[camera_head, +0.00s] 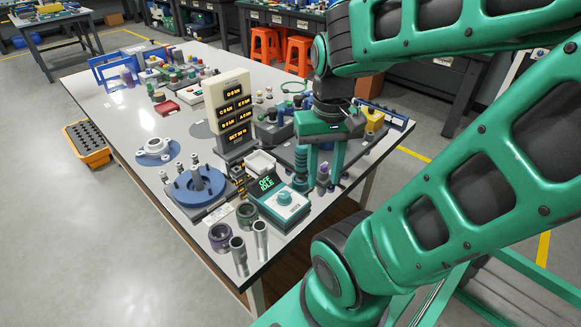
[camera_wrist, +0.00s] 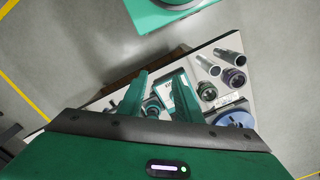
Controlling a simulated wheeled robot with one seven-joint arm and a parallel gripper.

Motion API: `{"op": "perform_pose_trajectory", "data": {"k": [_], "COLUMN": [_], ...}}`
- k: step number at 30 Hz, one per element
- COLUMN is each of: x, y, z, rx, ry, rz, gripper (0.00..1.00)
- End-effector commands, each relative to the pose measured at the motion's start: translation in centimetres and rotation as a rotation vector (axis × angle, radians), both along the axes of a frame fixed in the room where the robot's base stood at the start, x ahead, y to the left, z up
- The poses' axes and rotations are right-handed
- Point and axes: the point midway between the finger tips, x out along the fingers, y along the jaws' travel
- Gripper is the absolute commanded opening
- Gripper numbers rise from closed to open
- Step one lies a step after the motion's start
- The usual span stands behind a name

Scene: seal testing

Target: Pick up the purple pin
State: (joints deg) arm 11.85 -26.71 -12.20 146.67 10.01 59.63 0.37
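A small purple piece (camera_head: 323,172), which looks like the purple pin, stands low near the table's front right edge, partly hidden by my gripper. My gripper (camera_head: 324,176) points down over this part of the table, its two green fingers apart, with the purple piece showing between them in the head view. The wrist view shows the fingers (camera_wrist: 160,78) open with nothing held. I cannot pick out the purple pin in the wrist view. Whether the fingertips are level with it or above it, I cannot tell.
A teal control box (camera_head: 284,203) reading "OFF IDLE" stands left of my gripper. Further left are a blue round fixture (camera_head: 197,188), a dark purple ring (camera_head: 220,237) and metal cylinders (camera_head: 239,256). A beige display tower (camera_head: 229,110) rises behind. Several small parts crowd the table.

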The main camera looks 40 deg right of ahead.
Motion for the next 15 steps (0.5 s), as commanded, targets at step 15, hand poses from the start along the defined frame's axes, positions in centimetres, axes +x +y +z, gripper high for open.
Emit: {"op": "perform_pose_trajectory", "data": {"k": [15], "x": [-0.8], "y": [-0.2], "z": [0.6], "rx": [-0.005], "ry": [-0.012], "rz": [-0.073], "gripper": [0.38]}}
